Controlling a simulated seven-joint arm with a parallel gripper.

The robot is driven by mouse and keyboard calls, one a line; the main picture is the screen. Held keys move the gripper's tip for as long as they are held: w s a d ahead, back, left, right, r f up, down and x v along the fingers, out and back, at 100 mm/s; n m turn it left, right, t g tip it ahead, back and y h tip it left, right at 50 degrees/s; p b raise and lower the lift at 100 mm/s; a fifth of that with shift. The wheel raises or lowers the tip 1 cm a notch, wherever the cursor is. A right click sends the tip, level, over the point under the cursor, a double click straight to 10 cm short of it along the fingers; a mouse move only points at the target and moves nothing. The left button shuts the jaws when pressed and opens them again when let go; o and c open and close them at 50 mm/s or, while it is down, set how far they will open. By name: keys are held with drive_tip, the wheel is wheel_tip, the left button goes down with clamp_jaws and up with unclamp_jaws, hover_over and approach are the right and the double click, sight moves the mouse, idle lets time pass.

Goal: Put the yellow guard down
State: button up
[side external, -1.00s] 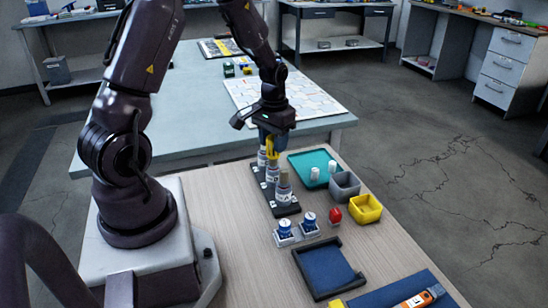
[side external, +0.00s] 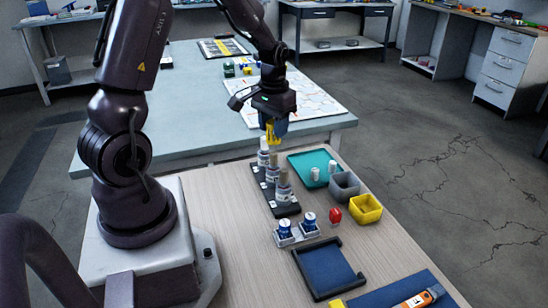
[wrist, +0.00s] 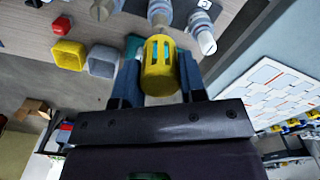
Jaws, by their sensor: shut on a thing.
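The yellow guard (wrist: 160,66) is a slotted yellow cylinder. In the wrist view it sits between the two blue fingers of my gripper (wrist: 157,88), which is shut on it. In the side view my gripper (side external: 272,132) holds the guard (side external: 271,136) above the black rack (side external: 288,209) with its row of grey-and-white sensors. One sensor (side external: 283,192) stands at the near end of the rack. In the side view the guard appears over the far part of the rack; the exact gap beneath it is hard to tell.
A teal tray (side external: 300,172) with white caps, a grey bin (side external: 344,190) and a yellow bin (side external: 366,215) stand right of the rack. Wood left of the rack is clear.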

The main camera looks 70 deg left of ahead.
drive_tip(key=shift+w+a+f, duration=0.2)
drive_tip(key=shift+w+f, duration=0.05)
drive_tip(key=shift+f, duration=0.35)
drive_tip(key=w+a+f, duration=0.2)
drive_tip(key=w+f, duration=0.1)
drive_tip(key=w+a+f, duration=0.3)
drive_tip(key=w, duration=0.1)
drive_tip(key=w+a+f, duration=0.2)
drive_tip(key=w+f, duration=0.1)
drive_tip(key=w, duration=0.1)
drive_tip(key=shift+w+a+f, duration=0.2)
drive_tip(key=shift+w+f, duration=0.05)
drive_tip(key=shift+f, duration=0.05)
drive_tip(key=shift+w+a+f, duration=0.1)
drive_tip(key=shift+w+f, duration=0.05)
drive_tip(key=shift+f, duration=1.6)
drive_tip(key=shift+f, duration=0.15)
drive_tip(key=o, duration=0.7)
